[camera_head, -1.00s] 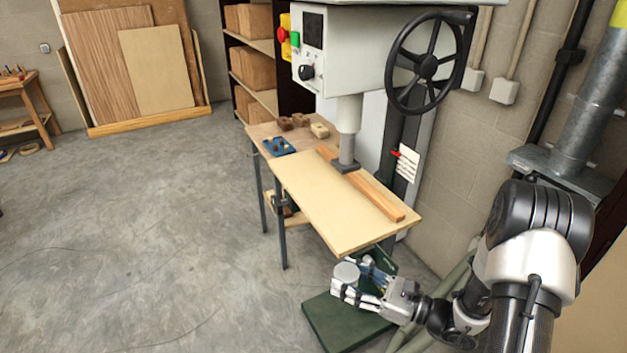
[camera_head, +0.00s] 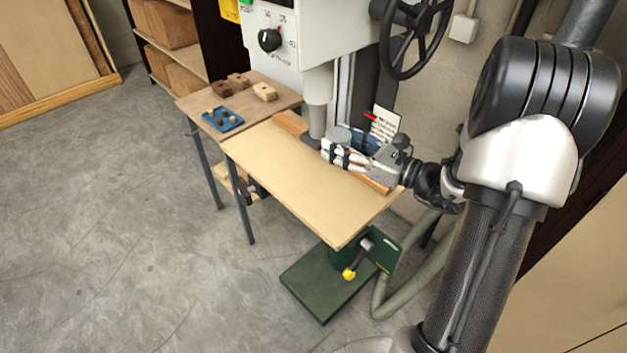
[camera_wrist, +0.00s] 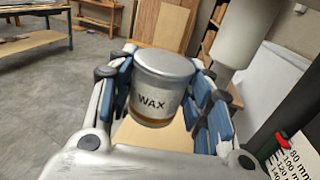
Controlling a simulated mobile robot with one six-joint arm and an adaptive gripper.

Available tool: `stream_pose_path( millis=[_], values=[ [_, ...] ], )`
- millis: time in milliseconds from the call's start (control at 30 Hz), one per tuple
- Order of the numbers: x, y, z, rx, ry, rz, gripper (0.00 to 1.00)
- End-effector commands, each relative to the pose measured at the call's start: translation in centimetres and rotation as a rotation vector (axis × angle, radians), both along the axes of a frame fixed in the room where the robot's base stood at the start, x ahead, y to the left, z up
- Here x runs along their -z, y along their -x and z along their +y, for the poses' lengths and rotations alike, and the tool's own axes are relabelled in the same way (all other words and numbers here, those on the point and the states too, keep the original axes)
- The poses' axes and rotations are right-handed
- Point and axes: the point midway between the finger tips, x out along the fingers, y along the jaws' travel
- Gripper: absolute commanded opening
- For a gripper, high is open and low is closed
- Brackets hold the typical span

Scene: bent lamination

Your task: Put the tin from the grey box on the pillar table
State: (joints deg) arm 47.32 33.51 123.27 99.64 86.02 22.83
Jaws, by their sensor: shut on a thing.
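A round metal tin (camera_wrist: 160,90) with a grey lid and the word WAX on its side is between my fingers in the wrist view. My gripper (camera_wrist: 165,100) is shut on it, with blue pads at both sides. In the head view the tin (camera_head: 340,134) is upright in my gripper (camera_head: 343,150), in front of the drill press column end and over the pale table board (camera_head: 290,180). The height of the tin above the board is hard to tell. I see no grey box that I can name for sure.
A wooden strip (camera_head: 292,123) lies along the board's back, under the press spindle (camera_head: 318,95). A side bench holds wooden blocks (camera_head: 265,91) and a blue tray (camera_head: 222,119). A green base (camera_head: 325,282) stands below. The board's front left is clear.

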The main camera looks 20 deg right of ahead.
Motion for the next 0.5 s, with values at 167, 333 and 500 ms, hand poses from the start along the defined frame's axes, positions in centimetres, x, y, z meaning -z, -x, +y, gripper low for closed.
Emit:
stream_pose_path(
  millis=[167,333,500],
  values=[
    [5.3,0.0,0.1,-0.001,-0.007,0.004,0.16],
    [9.9,0.0,0.1,-0.002,-0.007,0.004,0.16],
    [13.3,0.0,0.1,-0.002,-0.003,0.002,0.16]
  ],
)
